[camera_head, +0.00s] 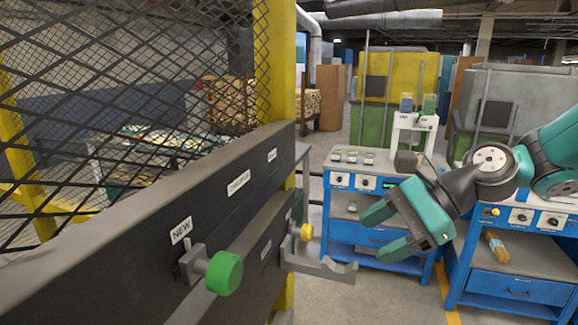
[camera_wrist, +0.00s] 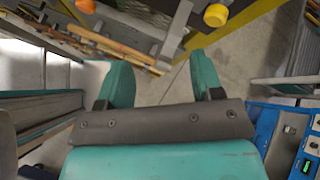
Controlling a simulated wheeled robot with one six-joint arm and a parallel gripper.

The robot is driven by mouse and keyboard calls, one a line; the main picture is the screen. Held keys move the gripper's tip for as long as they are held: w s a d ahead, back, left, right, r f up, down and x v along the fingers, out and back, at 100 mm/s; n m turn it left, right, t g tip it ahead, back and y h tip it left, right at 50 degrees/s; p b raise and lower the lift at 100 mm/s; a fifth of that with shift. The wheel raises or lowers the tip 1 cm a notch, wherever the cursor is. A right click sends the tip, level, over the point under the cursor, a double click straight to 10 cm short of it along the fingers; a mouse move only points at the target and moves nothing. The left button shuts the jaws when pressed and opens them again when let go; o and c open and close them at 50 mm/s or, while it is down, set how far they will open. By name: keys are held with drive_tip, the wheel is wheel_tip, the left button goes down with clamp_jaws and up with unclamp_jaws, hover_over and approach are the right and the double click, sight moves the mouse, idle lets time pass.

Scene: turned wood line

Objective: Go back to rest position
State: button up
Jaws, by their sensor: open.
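My gripper (camera_head: 377,232) is teal and hangs at the end of my arm, right of the middle in the head view. Its two fingers stand apart with nothing between them. In the wrist view my gripper (camera_wrist: 160,85) is also open and empty, with grey floor beyond the fingers. A dark rack panel on the left carries a green-ended piece (camera_head: 224,273) by the "NEW" label. A yellow-ended piece (camera_head: 306,232) sits further along. My gripper is right of both and touches neither.
Blue workstations (camera_head: 345,231) with knobs and displays stand behind and right of my gripper. A grey bracket (camera_head: 318,264) juts from the rack toward my gripper. A yellow post and mesh fence (camera_head: 130,60) close off the left. Some concrete floor (camera_head: 388,297) is clear.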

drive_tip(key=s+f+n+h+b, duration=0.1)
drive_tip(key=s+n+h, duration=0.2)
drive_tip(key=s+n, duration=0.6)
drive_tip(key=s+f+n+g+h+b, duration=0.1)
drive_tip(key=s+f+n+h, duration=0.1)
drive_tip(key=s+n, duration=0.6)
drive_tip(key=n+h, duration=0.1)
drive_tip(key=n, duration=0.3)
drive_tip(key=shift+s+a+f+n+b, duration=0.2)
drive_tip(key=shift+s+n+b, duration=0.15)
drive_tip(key=shift+n+b, duration=0.05)
